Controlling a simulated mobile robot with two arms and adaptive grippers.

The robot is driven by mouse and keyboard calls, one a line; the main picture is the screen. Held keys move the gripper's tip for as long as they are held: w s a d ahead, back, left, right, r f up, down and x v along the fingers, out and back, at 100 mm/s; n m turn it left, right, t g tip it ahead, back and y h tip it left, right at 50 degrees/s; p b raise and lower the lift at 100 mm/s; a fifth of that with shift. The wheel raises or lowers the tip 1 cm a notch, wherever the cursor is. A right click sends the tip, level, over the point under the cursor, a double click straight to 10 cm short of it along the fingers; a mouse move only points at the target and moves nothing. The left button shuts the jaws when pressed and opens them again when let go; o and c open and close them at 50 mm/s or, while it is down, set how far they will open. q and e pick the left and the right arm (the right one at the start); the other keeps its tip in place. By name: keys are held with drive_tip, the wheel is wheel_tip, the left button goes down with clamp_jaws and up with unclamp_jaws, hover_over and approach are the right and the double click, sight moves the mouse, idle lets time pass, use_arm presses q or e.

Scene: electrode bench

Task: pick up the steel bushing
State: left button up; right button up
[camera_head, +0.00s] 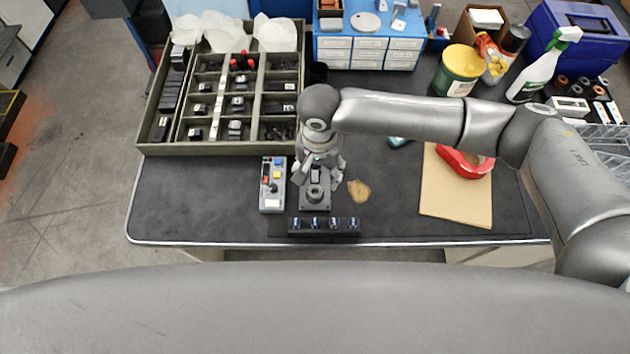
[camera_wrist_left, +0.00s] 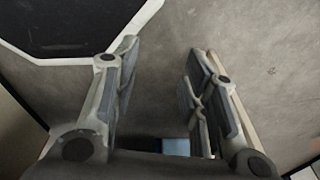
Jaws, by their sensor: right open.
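A small grey ring-shaped piece, which looks like the steel bushing (camera_head: 316,194), sits on a dark fixture (camera_head: 315,207) near the front of the bench. My right gripper (camera_head: 319,176) points down over the fixture, with its fingers apart on either side, close to the bushing. Nothing shows held in it, and I cannot tell whether the fingers touch the bushing. My left gripper (camera_wrist_left: 162,55) shows only in the left wrist view, with its fingers spread and empty above the floor.
A control box (camera_head: 272,185) stands just left of the fixture. A dark rack (camera_head: 324,225) with several small pieces lies in front. A compartment tray (camera_head: 222,149) is at the back left. A tan board (camera_head: 455,205) and red item (camera_head: 465,164) lie right.

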sight(315, 193)
drive_tip(key=f, duration=0.1)
drive_tip(key=s+f, duration=0.1)
drive_tip(key=f, duration=0.1)
drive_tip(key=shift+w+f, duration=0.1)
drive_tip(key=shift+f, duration=0.15)
drive_tip(key=f, duration=0.1)
drive_tip(key=f+p, duration=0.1)
drive_tip(key=f, duration=0.2)
drive_tip(key=shift+a+f+p, duration=0.3)
drive_tip(key=shift+a+f, duration=0.1)
drive_tip(key=shift+f, duration=0.1)
drive_tip(key=shift+c, duration=1.3)
drive_tip(key=c, duration=0.9)
use_arm(q)
drive_tip(key=s, duration=0.1)
drive_tip(key=s+r, duration=0.1)
drive_tip(key=shift+s+r, duration=0.3)
drive_tip(key=shift+s, duration=0.1)
